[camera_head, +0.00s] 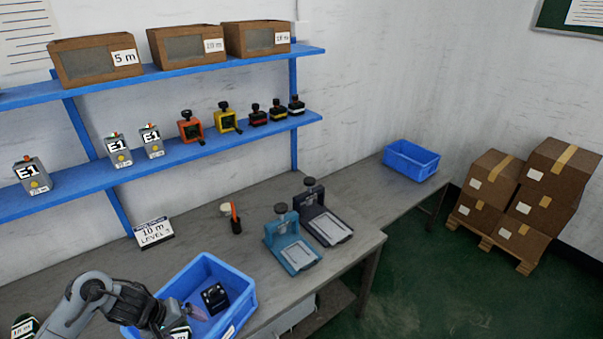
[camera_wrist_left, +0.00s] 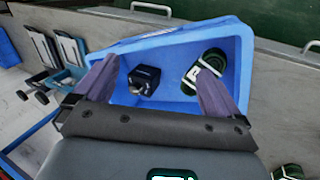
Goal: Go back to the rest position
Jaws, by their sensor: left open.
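My left gripper (camera_head: 183,316) reaches in from the lower left over the near part of a blue bin (camera_head: 248,299) on the bench. In the left wrist view, the gripper (camera_wrist_left: 157,62) is open, its two greyish-purple fingers spread over the bin (camera_wrist_left: 125,46). A black block-shaped part (camera_wrist_left: 145,75) lies in the bin between the fingers, apart from them; the head view also shows it (camera_head: 214,297). A dark round part with a white-and-green label (camera_wrist_left: 206,66) lies in the bin beside and partly behind the right finger. My right gripper is out of view.
Teal (camera_head: 292,243) and dark (camera_head: 324,225) clamp fixtures stand right of the bin. A "10 m" sign (camera_head: 153,233) stands behind it. Blue shelves (camera_head: 200,150) hold devices and boxes above. A second blue bin (camera_head: 411,160) is at the far right.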

